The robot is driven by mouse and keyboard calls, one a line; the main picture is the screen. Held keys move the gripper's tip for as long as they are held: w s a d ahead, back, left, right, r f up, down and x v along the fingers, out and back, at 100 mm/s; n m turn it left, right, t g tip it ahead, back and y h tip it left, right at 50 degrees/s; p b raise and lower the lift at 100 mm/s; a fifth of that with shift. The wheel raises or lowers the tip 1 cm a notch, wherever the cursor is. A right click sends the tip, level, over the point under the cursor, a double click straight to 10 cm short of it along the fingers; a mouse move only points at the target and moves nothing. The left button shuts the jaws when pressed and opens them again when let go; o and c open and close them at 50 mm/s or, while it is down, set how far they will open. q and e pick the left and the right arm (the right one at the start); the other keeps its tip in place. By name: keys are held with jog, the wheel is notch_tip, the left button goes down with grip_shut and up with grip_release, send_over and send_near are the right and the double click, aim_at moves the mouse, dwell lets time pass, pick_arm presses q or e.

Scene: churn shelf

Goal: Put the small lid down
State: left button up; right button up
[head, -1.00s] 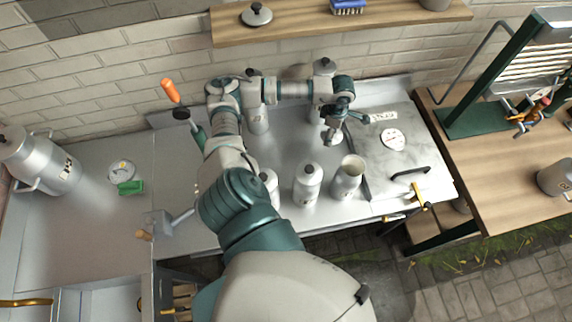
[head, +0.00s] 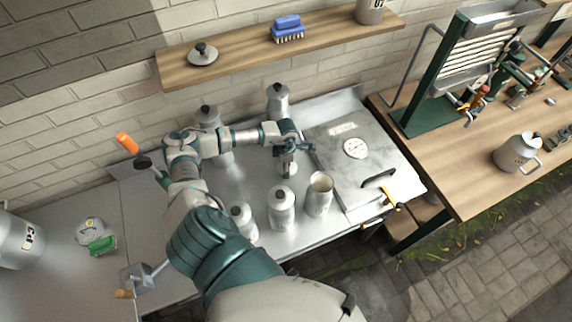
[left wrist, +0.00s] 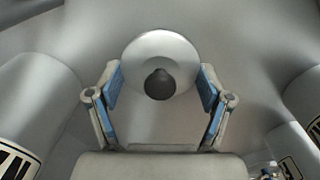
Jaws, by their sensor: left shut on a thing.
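The small lid is a shiny metal disc with a dark knob. It shows in the left wrist view (left wrist: 160,48) between the two blue-padded fingers, and in the head view (head: 287,172) under my left gripper. My left gripper (head: 286,160), also in the left wrist view (left wrist: 160,90), is shut on the lid. The lid is low over the steel counter (head: 245,178); I cannot tell whether it touches. An open, lidless can (head: 320,190) stands to the right of the lid. My right gripper is not in view.
Lidded cans stand near the arm: one in front (head: 282,208), one at front left (head: 241,222), two behind (head: 278,101) (head: 208,118). The wall shelf (head: 240,47) holds a larger lid (head: 203,54) and blue brush (head: 288,29).

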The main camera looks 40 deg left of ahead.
pick_arm(q)
jog(key=o, duration=1.1)
jog(key=shift+a+f, duration=0.1)
jog(key=shift+a, duration=0.1)
jog(key=shift+d, duration=0.2)
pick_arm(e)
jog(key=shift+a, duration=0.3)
pick_arm(q)
jog(key=shift+d+r, duration=0.2)
jog(key=shift+r, duration=0.1)
jog(key=r, duration=0.3)
jog(key=r+b, duration=0.1)
jog(key=r, duration=0.6)
jog(key=shift+a+r, duration=0.15)
jog(key=shift+a, duration=0.15)
jog(key=shift+d+r+b, duration=0.25)
jog(key=shift+r+b, duration=0.05)
jog(key=shift+r, duration=0.4)
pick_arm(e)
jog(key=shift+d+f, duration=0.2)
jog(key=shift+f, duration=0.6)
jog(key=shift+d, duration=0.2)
pick_arm(q)
jog(key=shift+a, duration=0.1)
